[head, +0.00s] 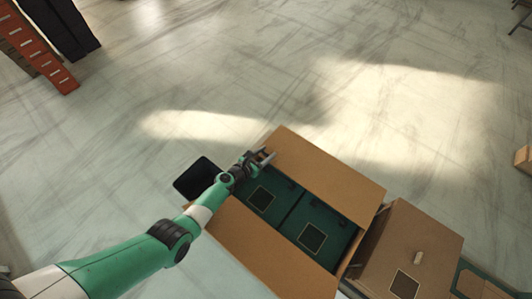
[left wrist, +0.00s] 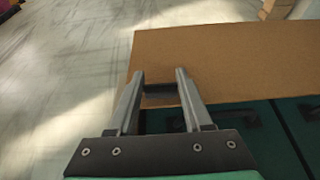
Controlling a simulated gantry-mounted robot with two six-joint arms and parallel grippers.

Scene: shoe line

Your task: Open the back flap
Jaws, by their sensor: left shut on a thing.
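An open cardboard box (head: 349,262) stands at the lower middle of the head view. Its back flap (head: 328,174) is swung outward along the far side, and its front flap (head: 240,247) is spread toward the near side. The back flap also fills the upper part of the left wrist view (left wrist: 225,62). My left gripper (head: 265,157) is at the left end of the back flap, its fingers (left wrist: 160,75) shut on the flap near its inner edge. The exact contact is hard to see. My right gripper is not in view.
Green boxes with dark square labels (head: 313,238) lie inside the carton. A closed cardboard box (head: 425,239) stands close on its right. A dark flat panel (head: 199,178) is left of the carton. The floor behind is clear.

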